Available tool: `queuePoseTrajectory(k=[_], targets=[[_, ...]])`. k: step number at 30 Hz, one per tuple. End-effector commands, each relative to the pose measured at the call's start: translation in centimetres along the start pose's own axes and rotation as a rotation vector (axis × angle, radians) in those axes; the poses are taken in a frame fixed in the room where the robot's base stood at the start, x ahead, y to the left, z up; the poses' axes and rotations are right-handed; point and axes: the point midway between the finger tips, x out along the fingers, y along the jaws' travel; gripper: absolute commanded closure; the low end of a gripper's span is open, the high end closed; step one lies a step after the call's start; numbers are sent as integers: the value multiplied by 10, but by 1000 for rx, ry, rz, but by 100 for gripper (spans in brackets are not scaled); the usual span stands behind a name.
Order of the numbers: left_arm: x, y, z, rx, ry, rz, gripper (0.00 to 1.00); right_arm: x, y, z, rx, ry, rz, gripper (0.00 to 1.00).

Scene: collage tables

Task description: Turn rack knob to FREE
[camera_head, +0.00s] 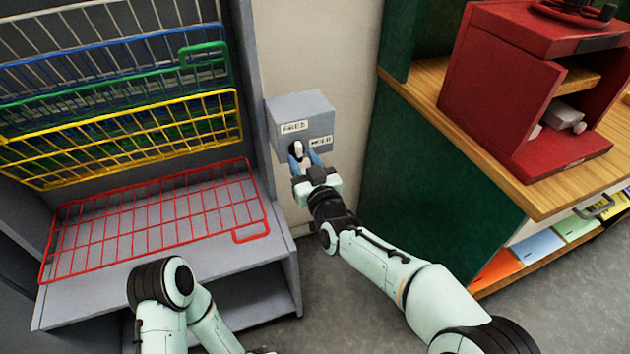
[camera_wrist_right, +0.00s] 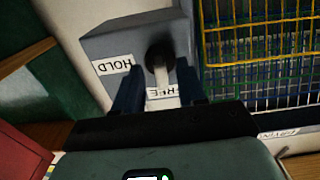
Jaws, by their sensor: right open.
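A grey box (camera_head: 303,112) on the wall beside the rack carries a FREE label (camera_head: 294,127) and a HOLD label (camera_head: 321,142). Its dark knob (camera_wrist_right: 160,54) has a white pointer (camera_head: 297,147). In the right wrist view the pointer lies toward the FREE label (camera_wrist_right: 163,104), which is partly covered. My right gripper (camera_head: 305,160) is open at the box's lower front, with its blue fingers on either side of the pointer. I cannot tell whether they touch it. My left arm shows at the bottom, but its gripper is out of view.
A green cabinet (camera_head: 420,170) with a wooden top and a red open case (camera_head: 500,100) stands to the right. Grey floor lies between.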

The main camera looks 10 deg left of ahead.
Motion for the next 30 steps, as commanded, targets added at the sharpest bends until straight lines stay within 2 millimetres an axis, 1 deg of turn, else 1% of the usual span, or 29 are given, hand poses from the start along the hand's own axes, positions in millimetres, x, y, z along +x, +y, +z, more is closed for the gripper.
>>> queuePoseTrajectory(k=[5,12,15,18,21,24,30], targets=[[-4,2,3,2,-10,2,57,-30,1,-2,1,1,1,60],[-10,4,11,3,-33,4,57,-80,1,-2,0,1,1,60],[-11,4,13,4,-39,4,57,-97,1,-1,0,1,2,60],[-12,4,14,4,-44,5,57,-111,1,-1,-1,1,1,60],[-13,5,15,4,-46,5,57,-120,1,-1,-2,3,1,60],[-13,5,16,4,-48,5,57,-124,0,-1,-2,2,1,60],[-13,5,16,4,-48,5,57,-125,0,-1,-2,2,1,60]])
